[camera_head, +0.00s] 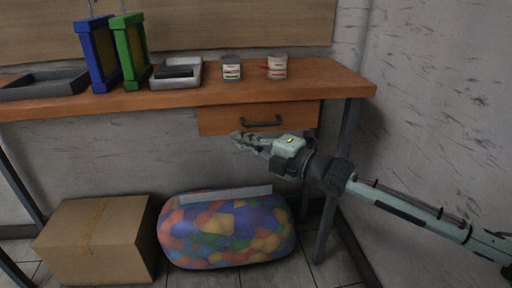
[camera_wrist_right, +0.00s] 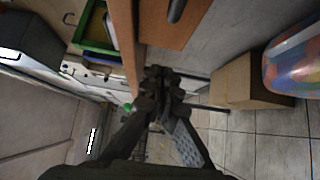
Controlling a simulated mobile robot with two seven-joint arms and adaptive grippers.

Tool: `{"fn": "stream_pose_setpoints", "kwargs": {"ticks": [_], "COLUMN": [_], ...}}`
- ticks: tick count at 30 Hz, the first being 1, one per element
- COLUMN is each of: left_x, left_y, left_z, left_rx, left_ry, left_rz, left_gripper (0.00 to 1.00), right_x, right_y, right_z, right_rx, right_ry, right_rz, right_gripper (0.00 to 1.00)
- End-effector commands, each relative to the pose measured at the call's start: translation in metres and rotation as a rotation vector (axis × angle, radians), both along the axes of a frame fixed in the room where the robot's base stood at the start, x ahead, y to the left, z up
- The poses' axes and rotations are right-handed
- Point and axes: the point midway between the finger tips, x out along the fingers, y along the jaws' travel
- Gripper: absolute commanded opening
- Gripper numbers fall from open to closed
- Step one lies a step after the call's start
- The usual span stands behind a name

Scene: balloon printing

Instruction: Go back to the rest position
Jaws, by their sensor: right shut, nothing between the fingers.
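My right gripper (camera_head: 238,136) is in front of the table's drawer (camera_head: 225,121), just below and left of the drawer's dark handle (camera_head: 262,122). Its arm comes in from the right. Its fingers are together and hold nothing. In the right wrist view the closed fingertips (camera_wrist_right: 162,78) show at the centre, with the drawer above them. I cannot tell whether the gripper touches the drawer front. My left gripper is not in view.
The wooden table (camera_head: 340,82) carries a dark tray (camera_head: 45,84), a blue frame (camera_head: 97,52), a green frame (camera_head: 131,48), a light tray (camera_head: 177,74) and two small cups (camera_head: 231,68). Below stand a cardboard box (camera_head: 95,240) and a bag of colourful balloons (camera_head: 228,230).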

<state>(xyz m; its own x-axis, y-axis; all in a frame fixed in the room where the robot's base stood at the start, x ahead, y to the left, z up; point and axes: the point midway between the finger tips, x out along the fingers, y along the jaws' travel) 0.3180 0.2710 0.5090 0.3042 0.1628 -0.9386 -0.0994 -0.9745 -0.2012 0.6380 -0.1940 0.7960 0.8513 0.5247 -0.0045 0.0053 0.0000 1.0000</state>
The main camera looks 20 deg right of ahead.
Motion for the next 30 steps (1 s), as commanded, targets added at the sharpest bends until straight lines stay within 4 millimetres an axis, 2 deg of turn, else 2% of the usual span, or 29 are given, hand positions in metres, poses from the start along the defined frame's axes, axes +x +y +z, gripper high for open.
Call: {"fn": "stream_pose_setpoints", "kwargs": {"ticks": [3, 6, 14, 17, 20, 23, 24, 26, 27, 29, 30], "left_x": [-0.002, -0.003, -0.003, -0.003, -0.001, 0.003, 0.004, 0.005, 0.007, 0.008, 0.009], "left_y": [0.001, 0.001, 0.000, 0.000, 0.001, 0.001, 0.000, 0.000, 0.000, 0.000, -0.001], "left_z": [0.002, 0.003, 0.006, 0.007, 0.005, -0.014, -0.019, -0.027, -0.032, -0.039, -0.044], "left_rx": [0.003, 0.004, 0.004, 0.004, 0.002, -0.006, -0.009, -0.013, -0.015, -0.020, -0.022], "left_ry": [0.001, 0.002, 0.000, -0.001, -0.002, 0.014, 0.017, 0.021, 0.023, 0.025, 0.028], "left_rz": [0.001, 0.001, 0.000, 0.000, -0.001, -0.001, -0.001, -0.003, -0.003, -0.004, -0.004], "left_gripper": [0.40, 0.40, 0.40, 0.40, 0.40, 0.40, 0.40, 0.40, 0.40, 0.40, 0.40], "right_x": [-0.019, -0.027, -0.036, -0.036, -0.037, -0.047, -0.056, -0.074, -0.089, -0.116, -0.137], "right_y": [-0.010, -0.016, -0.020, -0.020, -0.022, -0.028, -0.033, -0.041, -0.046, -0.054, -0.059], "right_z": [-0.001, -0.001, 0.001, -0.007, -0.040, -0.098, -0.126, -0.168, -0.195, -0.231, -0.254], "right_rx": [-0.002, 0.000, 0.001, 0.018, 0.086, 0.212, 0.273, 0.366, 0.426, 0.512, 0.566], "right_ry": [0.003, 0.002, 0.000, 0.030, 0.154, 0.376, 0.477, 0.628, 0.721, 0.849, 0.928], "right_rz": [0.002, 0.001, 0.002, -0.011, -0.071, -0.205, -0.278, -0.403, -0.491, -0.628, -0.722], "right_gripper": [0.00, 0.00, 0.00, 0.00, 0.00, 0.00, 0.00, 0.00, 0.00, 0.00, 0.00]}}
